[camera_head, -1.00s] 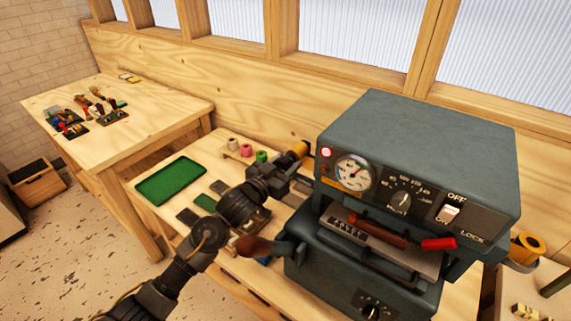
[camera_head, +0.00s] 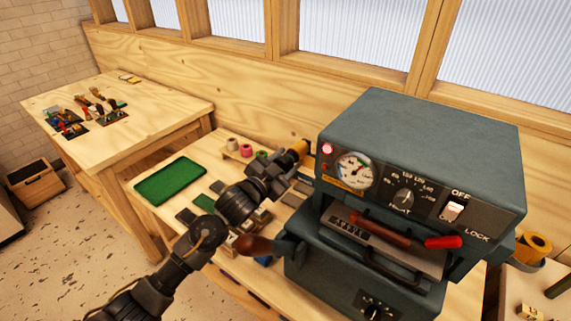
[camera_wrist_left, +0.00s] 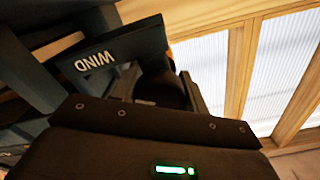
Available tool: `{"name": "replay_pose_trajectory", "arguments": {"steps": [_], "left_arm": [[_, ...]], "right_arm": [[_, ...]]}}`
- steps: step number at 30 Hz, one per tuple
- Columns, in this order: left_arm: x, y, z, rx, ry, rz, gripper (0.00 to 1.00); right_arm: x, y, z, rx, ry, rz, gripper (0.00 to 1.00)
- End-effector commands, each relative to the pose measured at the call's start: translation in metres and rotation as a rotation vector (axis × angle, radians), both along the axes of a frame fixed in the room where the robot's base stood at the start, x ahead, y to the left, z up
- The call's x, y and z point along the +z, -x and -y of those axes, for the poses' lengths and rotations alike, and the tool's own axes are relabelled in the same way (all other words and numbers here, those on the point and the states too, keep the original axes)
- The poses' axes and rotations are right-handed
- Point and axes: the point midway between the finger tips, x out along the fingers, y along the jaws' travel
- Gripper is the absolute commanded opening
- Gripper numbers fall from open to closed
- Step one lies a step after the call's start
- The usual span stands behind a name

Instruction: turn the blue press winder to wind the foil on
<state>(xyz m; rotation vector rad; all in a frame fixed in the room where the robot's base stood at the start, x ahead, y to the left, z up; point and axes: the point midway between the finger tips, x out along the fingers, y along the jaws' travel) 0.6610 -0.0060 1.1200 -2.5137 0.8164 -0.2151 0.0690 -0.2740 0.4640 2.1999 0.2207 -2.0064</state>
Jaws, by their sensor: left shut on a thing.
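The blue-grey press (camera_head: 420,130) stands on the bench at the right of the head view, with a gauge, a dial and an OFF/LOCK switch on its front. My left gripper (camera_head: 290,165) is at the press's left side, beside a yellow-orange roll (camera_head: 299,148). In the left wrist view, a dark plate marked WIND (camera_wrist_left: 97,62) is close to the gripper (camera_wrist_left: 160,88). The fingers are shut on a dark rounded knob, the winder (camera_wrist_left: 163,84), which they partly hide. Its contact with the press is hidden in the head view. My right gripper is not in view.
A second table (camera_head: 140,110) stands behind left.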

Motion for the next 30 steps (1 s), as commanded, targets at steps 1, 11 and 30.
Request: {"name": "replay_pose_trajectory", "arguments": {"steps": [1,11,30], "left_arm": [[-0.0003,-0.0002,-0.0003,0.001,-0.009,0.007,0.22],[0.0005,-0.0003,-0.0003,0.001,-0.035,0.026,0.22],[-0.0013,0.0005,0.0012,-0.002,-0.036,0.023,0.66]], "right_arm": [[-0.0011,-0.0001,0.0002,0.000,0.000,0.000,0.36],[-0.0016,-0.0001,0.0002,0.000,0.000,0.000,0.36],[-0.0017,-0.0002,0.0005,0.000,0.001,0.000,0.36]]}}
